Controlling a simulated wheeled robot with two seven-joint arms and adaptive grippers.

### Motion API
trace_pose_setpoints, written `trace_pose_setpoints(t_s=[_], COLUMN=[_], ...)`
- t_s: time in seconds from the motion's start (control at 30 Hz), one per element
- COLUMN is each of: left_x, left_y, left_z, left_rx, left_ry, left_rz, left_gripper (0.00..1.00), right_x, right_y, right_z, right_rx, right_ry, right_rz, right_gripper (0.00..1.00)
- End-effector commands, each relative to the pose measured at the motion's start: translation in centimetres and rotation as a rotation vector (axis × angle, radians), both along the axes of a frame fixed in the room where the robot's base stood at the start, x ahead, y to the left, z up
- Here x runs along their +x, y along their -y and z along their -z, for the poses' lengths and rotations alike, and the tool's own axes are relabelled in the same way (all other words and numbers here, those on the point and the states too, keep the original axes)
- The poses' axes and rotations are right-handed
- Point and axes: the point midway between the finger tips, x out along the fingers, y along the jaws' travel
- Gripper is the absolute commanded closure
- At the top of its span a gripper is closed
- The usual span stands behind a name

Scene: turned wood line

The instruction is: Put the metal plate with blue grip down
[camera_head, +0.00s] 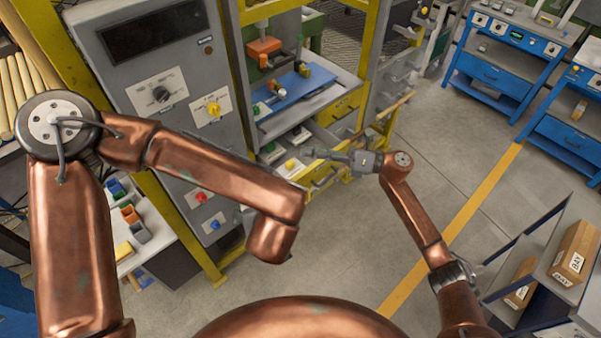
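I cannot make out a metal plate with a blue grip for certain in the head view. My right gripper (318,154) reaches left, in front of the open trays of the grey and yellow machine. Its fingers are small and grey against grey, so I cannot tell whether they are open, shut or holding something. My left arm bends across the control cabinet and its last visible link ends over the floor. The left gripper itself is not visible.
A blue work board (297,86) with small parts lies on the machine's shelf. Open trays (322,170) sit below it. A grey control cabinet (165,75) stands left. Blue benches (500,75) stand back right, a shelf with cardboard boxes (577,250) front right. The middle floor is clear.

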Motion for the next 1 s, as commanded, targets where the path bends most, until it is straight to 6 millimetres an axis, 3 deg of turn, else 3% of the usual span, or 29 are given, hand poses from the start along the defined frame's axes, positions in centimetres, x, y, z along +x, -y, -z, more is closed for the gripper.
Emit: trace_pose_setpoints(t_s=[0.03, 0.1, 0.2, 0.33, 0.57, 1.0], left_x=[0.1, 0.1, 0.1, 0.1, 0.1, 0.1], left_y=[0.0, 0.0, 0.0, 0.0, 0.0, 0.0], left_z=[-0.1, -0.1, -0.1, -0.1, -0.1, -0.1], left_rx=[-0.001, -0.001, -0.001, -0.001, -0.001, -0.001], left_ry=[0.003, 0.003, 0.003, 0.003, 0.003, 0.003], left_rz=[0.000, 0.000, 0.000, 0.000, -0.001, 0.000], left_gripper=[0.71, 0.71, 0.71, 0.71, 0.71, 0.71], right_x=[-1.7, -4.3, -8.0, -11.3, -13.1, -14.8], right_y=[-1.1, -2.5, -3.7, -4.0, -4.5, -11.1], right_z=[-2.1, -4.1, -5.9, -6.7, -6.5, -3.7], right_rx=[-0.057, -0.143, -0.266, -0.397, -0.476, -0.471], right_ry=[0.105, 0.251, 0.452, 0.643, 0.750, 0.749], right_rz=[-0.065, -0.158, -0.288, -0.418, -0.496, -0.495], right_gripper=[0.71, 0.71, 0.71, 0.71, 0.71, 0.71])
